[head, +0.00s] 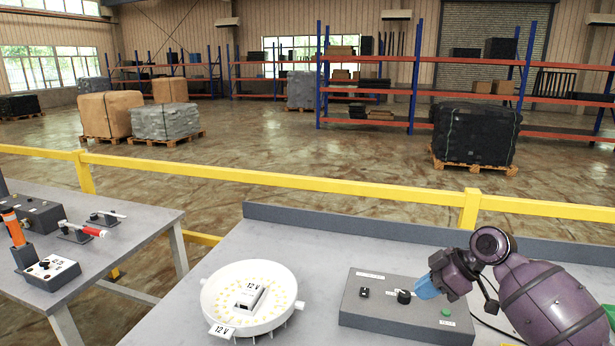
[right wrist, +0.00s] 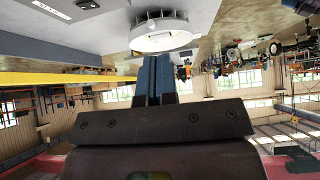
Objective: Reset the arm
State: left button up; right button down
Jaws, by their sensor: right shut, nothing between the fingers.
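My right gripper (head: 428,287) comes in from the right in the head view, beside the black knob (head: 404,296) of a grey control box (head: 375,318). Its blue fingers are together with nothing between them; they also show shut in the right wrist view (right wrist: 153,78). I cannot tell whether a fingertip touches the knob or box. A round white lamp (head: 210,298) with a 12 V label lies left of the box. It appears upside down in the right wrist view (right wrist: 165,38). My left gripper is in neither view.
The box also has a small black switch (head: 364,292) and a green button (head: 446,311). A second grey table (head: 120,245) at left holds several devices. A yellow rail (head: 300,182) runs behind both tables. Bare tabletop (head: 290,240) lies behind the lamp.

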jog(key=s+a+f+m+h, duration=0.25)
jog(key=s+f+m, duration=0.25)
jog(key=s+f, duration=1.2)
jog(key=s+d+r+m+h, duration=0.1)
jog(key=s+d+m+h, duration=0.15)
jog(key=s, duration=0.45)
jog(key=s+d+r+m+t+h, duration=0.1)
jog(key=s+m+h, duration=0.1)
jog(key=s+m, duration=0.35)
jog(key=s+d+r+m+h, duration=0.1)
jog(key=s+d+r+h, duration=0.1)
jog(key=s, duration=0.6)
jog(key=w+f+t+b, duration=0.3)
jog(key=f+b, duration=0.2)
jog(key=f, duration=0.6)
jog(key=w+f+n+t+y+b, duration=0.1)
jog(key=w+f+t+b, duration=0.2)
jog(key=f, duration=0.8)
jog(key=shift+w+f+t+b, duration=0.15)
jog(key=shift+w+t+b, duration=0.05)
jog(key=shift+t+b, duration=0.7)
jog(key=shift+s, duration=0.1)
